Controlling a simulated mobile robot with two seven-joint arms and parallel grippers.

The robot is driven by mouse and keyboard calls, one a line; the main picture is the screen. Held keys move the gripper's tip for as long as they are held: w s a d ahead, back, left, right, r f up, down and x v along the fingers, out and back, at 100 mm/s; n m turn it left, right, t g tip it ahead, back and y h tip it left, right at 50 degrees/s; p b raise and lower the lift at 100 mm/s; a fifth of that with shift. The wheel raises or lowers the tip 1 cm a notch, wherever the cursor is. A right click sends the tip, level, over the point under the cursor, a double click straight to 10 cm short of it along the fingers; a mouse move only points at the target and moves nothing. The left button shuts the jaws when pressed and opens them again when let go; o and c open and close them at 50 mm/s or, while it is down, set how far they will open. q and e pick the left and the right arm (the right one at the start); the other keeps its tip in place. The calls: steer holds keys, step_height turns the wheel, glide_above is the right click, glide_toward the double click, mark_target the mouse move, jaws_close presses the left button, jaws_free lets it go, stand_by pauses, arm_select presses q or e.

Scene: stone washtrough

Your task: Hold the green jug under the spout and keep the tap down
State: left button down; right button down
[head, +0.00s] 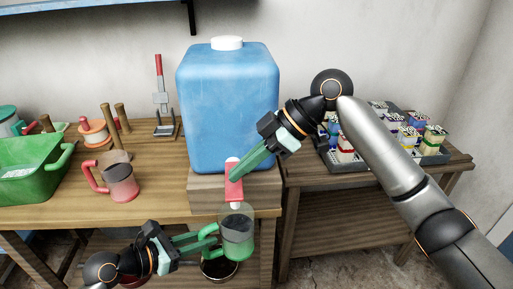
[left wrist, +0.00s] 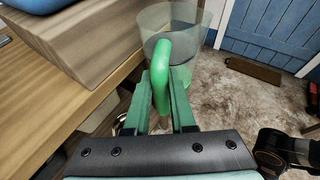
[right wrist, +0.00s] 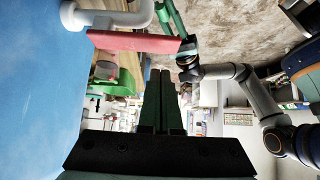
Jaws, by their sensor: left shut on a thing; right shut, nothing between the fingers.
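A blue water container (head: 228,105) has a tap with a red lever (head: 234,188) and a white spout (head: 235,206) at its lower front. My left gripper (head: 203,243) is shut on the green handle (left wrist: 163,75) of the see-through green jug (head: 237,244). The jug is upright under the spout, with dark grey contents below its rim. My right gripper (head: 236,174) is shut and empty, its fingertips at the red lever in the head view. In the right wrist view the lever (right wrist: 135,41) lies just beyond the fingertips; I cannot tell if they touch.
The container stands on a wooden block (head: 205,190) on the wooden table. A red-handled jug (head: 120,183), a green basin (head: 30,170) and wooden pegs are on the left. A tray of small coloured items (head: 437,157) is on the right. A dark round pot (head: 219,269) sits below.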

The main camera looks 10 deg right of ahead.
steer(key=shift+d+f, duration=0.1)
steer(key=shift+f, duration=1.2)
